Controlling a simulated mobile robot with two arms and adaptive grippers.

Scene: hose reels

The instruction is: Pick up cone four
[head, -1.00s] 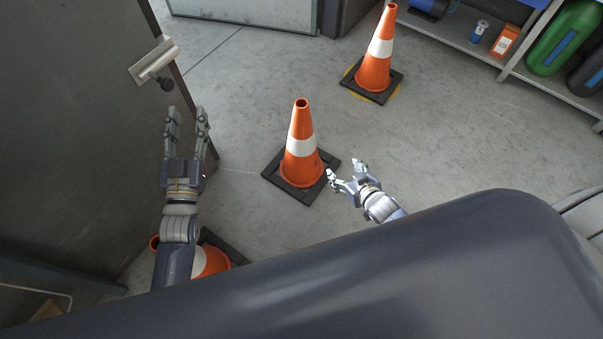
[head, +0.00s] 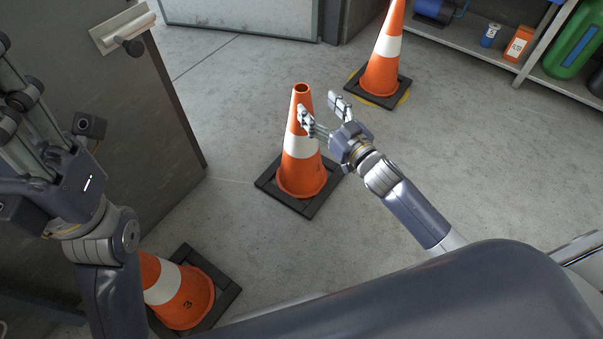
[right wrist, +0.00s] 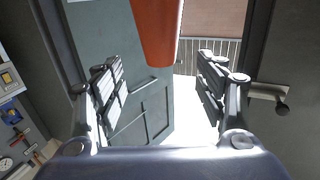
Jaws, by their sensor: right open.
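An orange cone (head: 300,180) with a white band and a black square base stands upright mid-floor. A mark on its lower body is too small to read. My right gripper (head: 322,106) is open beside its upper right side, one finger overlapping the cone in the head view. In the right wrist view an orange tapered part (right wrist: 155,30) shows between the open fingers, apart from both. Another cone (head: 180,292), marked 3, stands at front left, partly behind my left arm. A third cone (head: 384,62) stands at the back. My left gripper (head: 14,110) looks open and empty, partly cut off.
A dark door (head: 120,130) with a handle (head: 122,28) stands at left, near my left arm. The back cone stands on a yellow floor disc (head: 404,99). A shelf (head: 470,45) with bottles and boxes is at back right. The floor right of the middle cone is clear.

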